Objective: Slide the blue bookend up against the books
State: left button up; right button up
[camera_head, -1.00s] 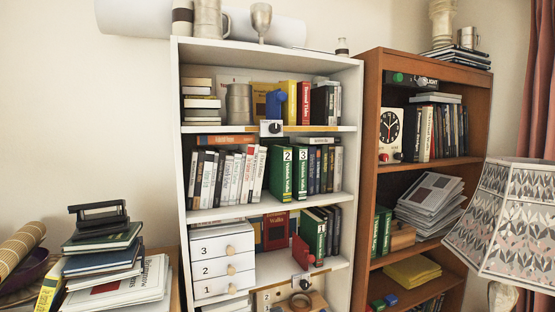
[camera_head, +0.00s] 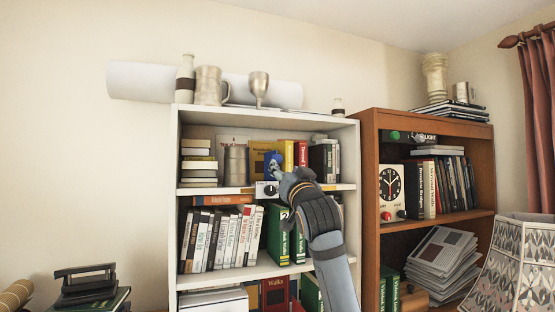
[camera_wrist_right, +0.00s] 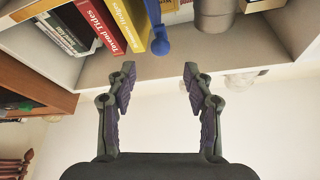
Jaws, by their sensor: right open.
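The blue bookend (camera_head: 270,160) stands on the top shelf of the white bookcase, left of the row of books. The nearest book is a yellow one (camera_head: 287,152), with a red book (camera_head: 301,153) beyond it. Whether bookend and yellow book touch, I cannot tell. My right gripper (camera_head: 281,174) is raised in front of this shelf and covers part of the bookend's lower right. In the right wrist view, the gripper (camera_wrist_right: 158,72) is open and empty, and the bookend (camera_wrist_right: 159,42) shows beyond its spread fingers. My left gripper is not in view.
A grey tin (camera_head: 235,165) stands left of the bookend, beside a stack of books (camera_head: 198,163). A brown bookcase (camera_head: 370,220) stands to the right.

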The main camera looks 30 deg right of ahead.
aim_at(279, 159)
jog(key=p+x, duration=0.6)
jog(key=x, duration=0.3)
jog(key=shift+r, duration=0.2)
jog(key=shift+w+f, duration=0.1)
jog(key=shift+w, duration=0.25)
grip_shut()
jog(key=shift+s+d, duration=0.1)
